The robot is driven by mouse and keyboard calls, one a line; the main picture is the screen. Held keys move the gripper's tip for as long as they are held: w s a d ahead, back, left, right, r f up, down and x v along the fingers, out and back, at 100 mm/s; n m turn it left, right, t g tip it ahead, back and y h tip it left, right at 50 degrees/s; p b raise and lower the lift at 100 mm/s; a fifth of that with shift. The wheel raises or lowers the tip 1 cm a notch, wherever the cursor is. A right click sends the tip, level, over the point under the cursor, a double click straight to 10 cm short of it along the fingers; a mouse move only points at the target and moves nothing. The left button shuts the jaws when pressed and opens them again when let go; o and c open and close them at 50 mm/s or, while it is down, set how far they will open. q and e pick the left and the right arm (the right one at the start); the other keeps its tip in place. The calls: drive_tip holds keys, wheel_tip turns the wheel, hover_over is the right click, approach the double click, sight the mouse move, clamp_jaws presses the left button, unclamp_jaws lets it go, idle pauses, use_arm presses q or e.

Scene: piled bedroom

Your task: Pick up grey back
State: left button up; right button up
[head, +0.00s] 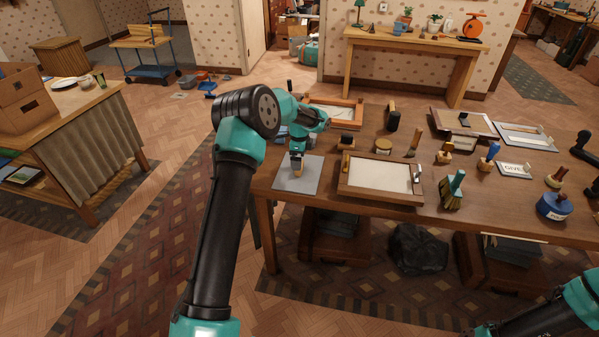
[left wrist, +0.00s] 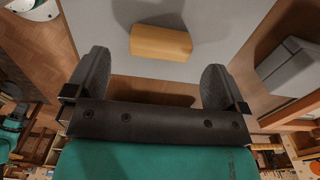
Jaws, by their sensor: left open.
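My left gripper (head: 297,172) points down over a flat grey sheet (head: 284,187) at the table's near left corner. In the left wrist view the left gripper (left wrist: 158,88) has its two fingers wide apart with nothing between them. The grey sheet (left wrist: 190,66) lies beneath, with a small tan wooden block (left wrist: 161,41) on it, just ahead of the fingers. A grey block-like thing (left wrist: 290,65) shows at the right edge of that view. No thing is plainly a "grey back"; the sheet is the clearest grey piece. My right gripper is out of view.
A wood-framed tray (head: 378,199) stands right of the sheet, with a brush (head: 453,192) beyond it. Several stamps and a blue round pot (head: 552,207) stand farther right. Another framed tray (head: 338,101) lies behind my left arm. A dark sack (head: 417,249) is under the table.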

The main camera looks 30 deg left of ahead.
use_arm(q)
drive_tip(key=shift+f, duration=2.6)
drive_tip(key=c, duration=1)
